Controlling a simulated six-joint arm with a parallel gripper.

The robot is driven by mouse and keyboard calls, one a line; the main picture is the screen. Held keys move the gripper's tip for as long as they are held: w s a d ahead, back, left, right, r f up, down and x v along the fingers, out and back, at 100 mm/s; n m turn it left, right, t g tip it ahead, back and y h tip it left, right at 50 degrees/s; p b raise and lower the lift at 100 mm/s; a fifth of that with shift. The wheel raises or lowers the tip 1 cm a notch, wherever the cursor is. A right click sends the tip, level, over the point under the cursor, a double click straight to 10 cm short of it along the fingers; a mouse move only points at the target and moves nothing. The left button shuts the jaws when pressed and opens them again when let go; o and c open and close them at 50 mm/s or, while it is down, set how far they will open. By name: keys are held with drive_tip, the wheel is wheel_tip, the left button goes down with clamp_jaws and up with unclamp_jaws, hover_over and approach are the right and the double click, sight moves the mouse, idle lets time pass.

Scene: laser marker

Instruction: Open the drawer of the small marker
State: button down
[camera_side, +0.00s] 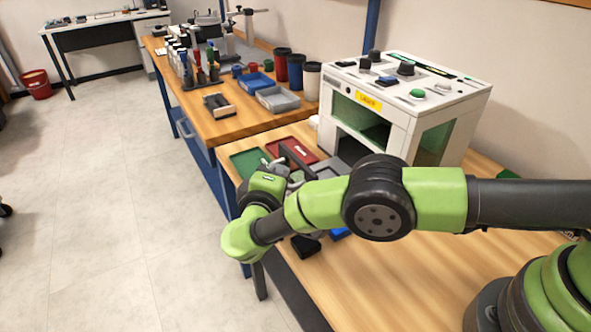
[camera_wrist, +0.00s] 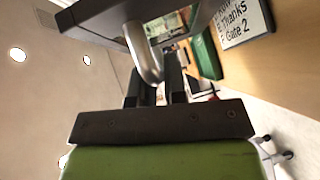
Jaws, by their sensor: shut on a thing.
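The small marker (camera_side: 400,105) is a white box with green windows and a yellow label, standing on the right of the wooden bench. A dark upright panel (camera_side: 296,157), which looks like the drawer front, stands out from its lower front. A grey surface (camera_side: 331,168) lies behind that panel, partly hidden by my arm. My gripper (camera_side: 284,170) is at the panel. In the wrist view its two dark fingers (camera_wrist: 158,80) are shut on a rounded silver handle (camera_wrist: 146,55) below a dark panel (camera_wrist: 98,16). The fingers hide part of the handle.
A green tray (camera_side: 247,161) and a red tray (camera_side: 291,148) lie beside the panel. Black and blue items (camera_side: 306,245) lie under my arm near the bench edge. A second bench (camera_side: 215,128) with bottles, cups and bins adjoins.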

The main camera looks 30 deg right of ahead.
drive_tip(key=shift+a, duration=0.5)
drive_tip(key=c, duration=1.2)
unclamp_jaws()
drive_tip(key=shift+o, duration=0.2)
drive_tip(key=v, duration=1)
